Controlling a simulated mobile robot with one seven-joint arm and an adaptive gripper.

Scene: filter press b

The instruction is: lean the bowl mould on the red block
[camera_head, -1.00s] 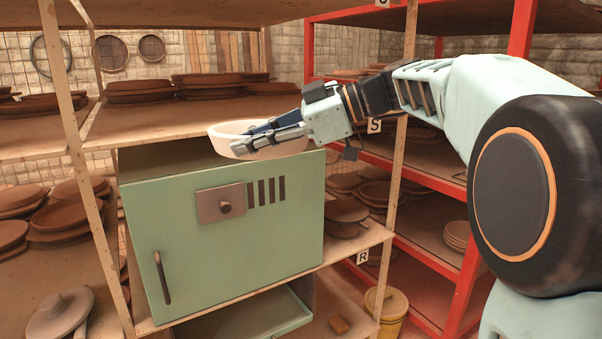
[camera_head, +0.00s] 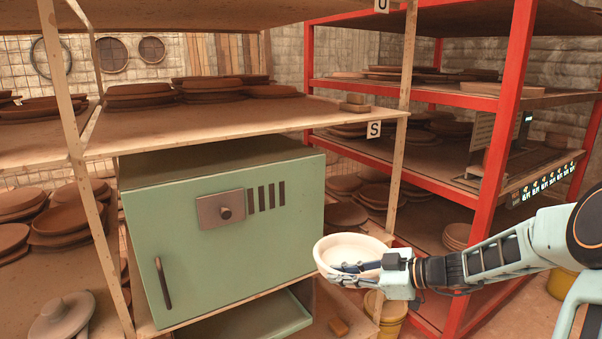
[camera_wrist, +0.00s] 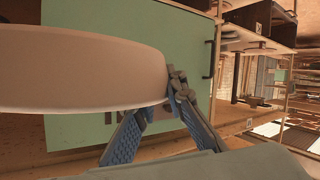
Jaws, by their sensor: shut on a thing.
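The bowl mould (camera_head: 350,245) is a cream, round bowl, upright with its opening facing up. My gripper (camera_head: 362,268) is shut on its near right rim, with a finger reaching inside. The mould hangs in the air in front of the shelf post, right of the green cabinet. In the wrist view the mould (camera_wrist: 75,75) fills the left side, pinched at its edge between the blue-padded fingers (camera_wrist: 165,112).
The green cabinet (camera_head: 265,215) stands on the wooden rack, with a green tray (camera_head: 250,322) below. A red rack (camera_head: 440,180) and a yellow bucket (camera_head: 388,328) stand to the right.

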